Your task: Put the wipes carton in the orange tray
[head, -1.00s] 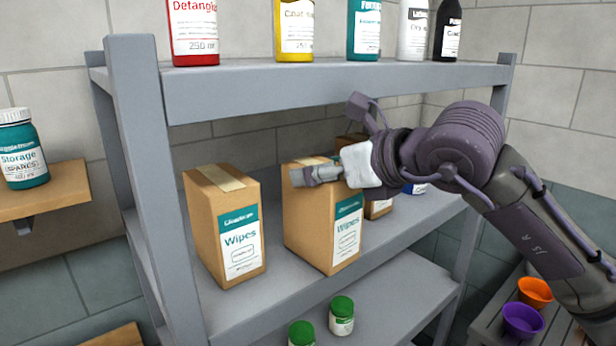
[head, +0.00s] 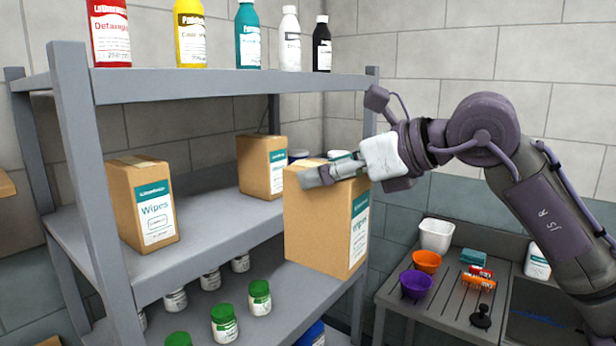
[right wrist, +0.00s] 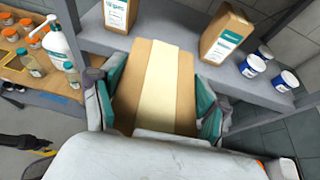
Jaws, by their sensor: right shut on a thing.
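My right gripper (head: 335,171) is shut on a brown wipes carton (head: 312,232) with a teal and white label. It grips the carton near its top and holds it upright, in front of the grey shelf unit. In the right wrist view, the carton's taped top (right wrist: 158,85) fills the space between the two fingers of the gripper (right wrist: 158,108). I cannot make out an orange tray in these frames. My left gripper is not in view.
Two other cartons, one at the left (head: 128,210) and one behind (head: 248,170), stand on the middle shelf (head: 205,255). Green-lidded jars (head: 224,322) are below. A slatted bench (head: 440,312) at right holds an orange bowl (head: 427,261) and a purple bowl (head: 415,284).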

